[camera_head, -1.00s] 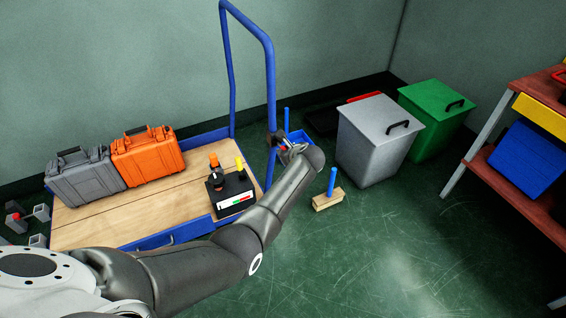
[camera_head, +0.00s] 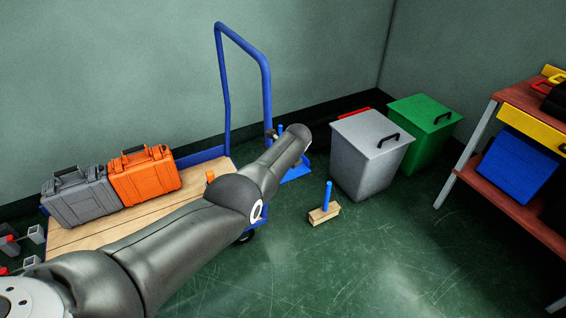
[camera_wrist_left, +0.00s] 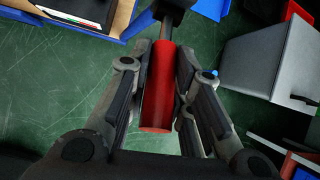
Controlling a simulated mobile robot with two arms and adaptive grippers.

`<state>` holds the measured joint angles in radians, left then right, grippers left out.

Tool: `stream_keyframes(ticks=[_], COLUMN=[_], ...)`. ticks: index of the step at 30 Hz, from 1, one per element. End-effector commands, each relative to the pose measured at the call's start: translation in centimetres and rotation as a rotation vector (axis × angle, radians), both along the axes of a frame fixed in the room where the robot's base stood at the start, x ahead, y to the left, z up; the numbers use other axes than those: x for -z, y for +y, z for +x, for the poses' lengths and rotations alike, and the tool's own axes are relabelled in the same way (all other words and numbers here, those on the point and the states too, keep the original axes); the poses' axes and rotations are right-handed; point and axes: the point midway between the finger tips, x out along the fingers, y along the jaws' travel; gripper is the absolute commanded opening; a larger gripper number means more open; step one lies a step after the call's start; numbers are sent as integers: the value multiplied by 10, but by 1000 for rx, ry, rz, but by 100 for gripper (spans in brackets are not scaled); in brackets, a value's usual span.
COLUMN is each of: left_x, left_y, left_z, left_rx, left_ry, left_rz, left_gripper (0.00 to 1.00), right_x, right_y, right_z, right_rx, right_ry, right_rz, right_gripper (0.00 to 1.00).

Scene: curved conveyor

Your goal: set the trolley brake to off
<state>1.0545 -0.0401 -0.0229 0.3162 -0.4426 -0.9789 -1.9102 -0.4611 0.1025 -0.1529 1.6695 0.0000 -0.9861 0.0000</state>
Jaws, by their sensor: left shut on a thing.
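The trolley has a wooden deck (camera_head: 70,236) and a tall blue push handle (camera_head: 266,85) in the head view. In the left wrist view a red cylindrical handle (camera_wrist_left: 158,100) on a dark stem (camera_wrist_left: 168,28) lies between the fingers of my left gripper (camera_wrist_left: 157,80). That gripper is shut on the red handle. In the head view my left arm crosses the trolley, and its wrist hides most of the gripper near the foot of the push handle. Whether the brake is on or off cannot be told.
A grey case (camera_head: 80,198) and an orange case (camera_head: 145,176) stand on the deck. A wooden block with a blue peg (camera_head: 325,213) stands on the floor. A grey bin (camera_head: 370,155), a green bin (camera_head: 424,130) and a red shelf (camera_head: 500,190) are to the right.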

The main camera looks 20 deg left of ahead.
Motion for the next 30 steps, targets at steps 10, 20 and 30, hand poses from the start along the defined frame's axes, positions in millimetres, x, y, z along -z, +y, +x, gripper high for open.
stream_keyframes(ticks=[10, 20, 30], left_x=[2, 2, 0], left_y=[4, 4, 1], left_z=[-3, -2, -1], left_rx=[-6, -6, -2], left_ry=[15, 14, 7], left_rz=[-4, -4, -5], left_gripper=[0, 38, 42], right_x=[2, 1, -1], right_y=[0, 1, 1], right_z=[0, 1, 3], right_rx=[-1, -2, -3], right_ry=[2, 0, -6], right_rz=[-1, 0, 0], right_gripper=[0, 0, 0])
